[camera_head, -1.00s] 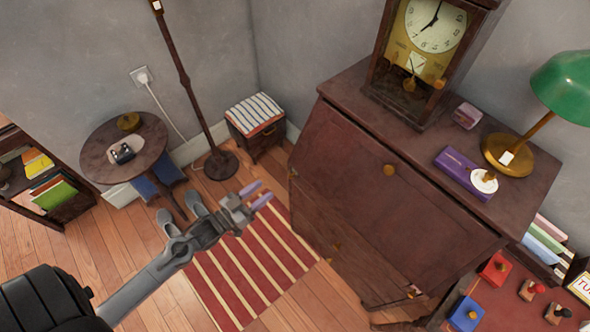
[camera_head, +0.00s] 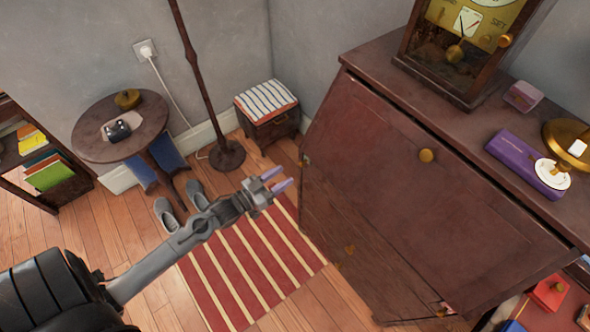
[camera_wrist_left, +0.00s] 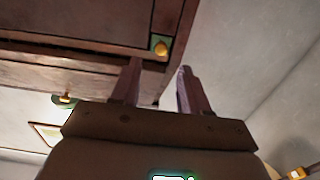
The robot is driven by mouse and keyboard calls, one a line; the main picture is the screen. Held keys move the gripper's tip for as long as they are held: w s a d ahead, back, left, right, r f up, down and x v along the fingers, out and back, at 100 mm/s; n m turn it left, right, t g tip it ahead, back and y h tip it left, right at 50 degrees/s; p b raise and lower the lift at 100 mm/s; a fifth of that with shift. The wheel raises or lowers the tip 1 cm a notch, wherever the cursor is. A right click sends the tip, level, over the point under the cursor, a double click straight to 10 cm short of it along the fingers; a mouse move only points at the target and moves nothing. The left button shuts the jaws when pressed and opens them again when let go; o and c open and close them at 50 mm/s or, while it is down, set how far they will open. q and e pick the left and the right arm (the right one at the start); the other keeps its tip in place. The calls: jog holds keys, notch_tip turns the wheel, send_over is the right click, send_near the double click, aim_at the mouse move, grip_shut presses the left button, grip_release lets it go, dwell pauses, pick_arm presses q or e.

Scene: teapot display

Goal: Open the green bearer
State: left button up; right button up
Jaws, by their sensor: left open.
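The dark wooden slant-front desk (camera_head: 430,190) stands at the right in the head view, its sloping lid shut with a brass knob. In the left wrist view a small green bearer front (camera_wrist_left: 153,50) with a brass knob (camera_wrist_left: 161,46) sits at the corner of the woodwork, beyond my fingers. A small brass bit (camera_head: 305,160) shows on the desk's left edge in the head view; its green is too small to tell. My left gripper (camera_head: 278,180) is open and empty, left of the desk, apart from it. My right gripper is out of view.
A striped rug (camera_head: 250,265) lies under my left gripper. A round side table (camera_head: 100,150), floor lamp base (camera_head: 227,155) and striped-cushion stool (camera_head: 268,110) stand behind. A clock (camera_head: 450,60) and purple box (camera_head: 515,155) rest on the desk. Another green patch with brass (camera_wrist_left: 65,99) shows in the left wrist view.

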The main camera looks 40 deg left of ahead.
aim_at(300, 165)
pick_arm(q)
jog(key=w, duration=0.1)
jog(key=w+b, duration=0.1)
jog(key=w, duration=0.3)
jog(key=shift+d, duration=0.4)
jog(key=shift+w+d, duration=0.1)
jog(key=shift+w, duration=0.35)
jog(key=shift+c, duration=0.2)
grip_shut()
